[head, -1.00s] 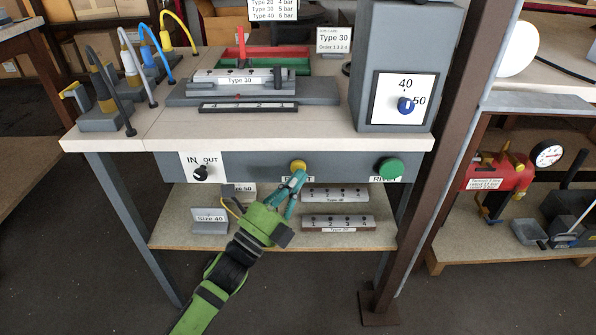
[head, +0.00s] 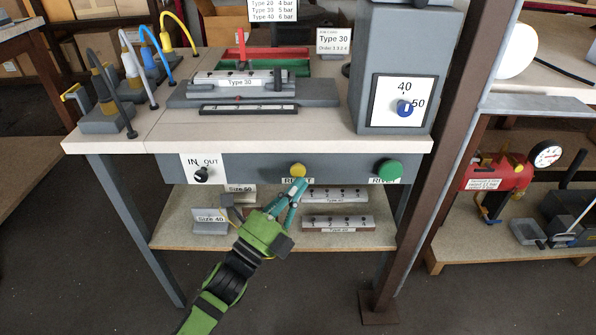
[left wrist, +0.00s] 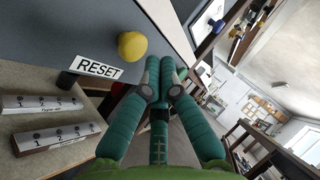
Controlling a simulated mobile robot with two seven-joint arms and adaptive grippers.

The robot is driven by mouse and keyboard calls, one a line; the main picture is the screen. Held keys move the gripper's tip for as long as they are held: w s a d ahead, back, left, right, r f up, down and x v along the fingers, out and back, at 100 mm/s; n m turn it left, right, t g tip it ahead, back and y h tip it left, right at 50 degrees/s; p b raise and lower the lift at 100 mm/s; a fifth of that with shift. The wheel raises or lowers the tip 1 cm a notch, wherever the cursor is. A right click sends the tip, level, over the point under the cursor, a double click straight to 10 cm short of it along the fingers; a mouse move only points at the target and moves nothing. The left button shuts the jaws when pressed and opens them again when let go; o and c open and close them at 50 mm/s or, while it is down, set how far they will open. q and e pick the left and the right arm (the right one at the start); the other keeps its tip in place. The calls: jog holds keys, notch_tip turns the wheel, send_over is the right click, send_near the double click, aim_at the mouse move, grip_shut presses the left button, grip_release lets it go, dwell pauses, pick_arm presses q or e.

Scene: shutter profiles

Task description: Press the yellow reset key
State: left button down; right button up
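The yellow reset key (head: 298,170) is a round button on the grey front panel of the bench. It also shows in the left wrist view (left wrist: 132,45), above a white RESET label (left wrist: 97,67). My left gripper (head: 300,187) is just below and in front of the key in the head view, covering part of its label. In the left wrist view its teal fingertips (left wrist: 154,88) are together with nothing between them. There they lie below and right of the key, with a visible gap. My right gripper is not in view.
A green button (head: 389,170) is on the panel's right and an IN/OUT switch (head: 202,174) on its left. A lower shelf (head: 270,238) holds several profiles under the panel. A brown post (head: 437,165) stands right of the bench.

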pick_arm(q)
jog(key=s+p, duration=0.1)
jog(key=s, duration=0.4)
jog(key=shift+p, duration=0.4)
dwell(0.6)
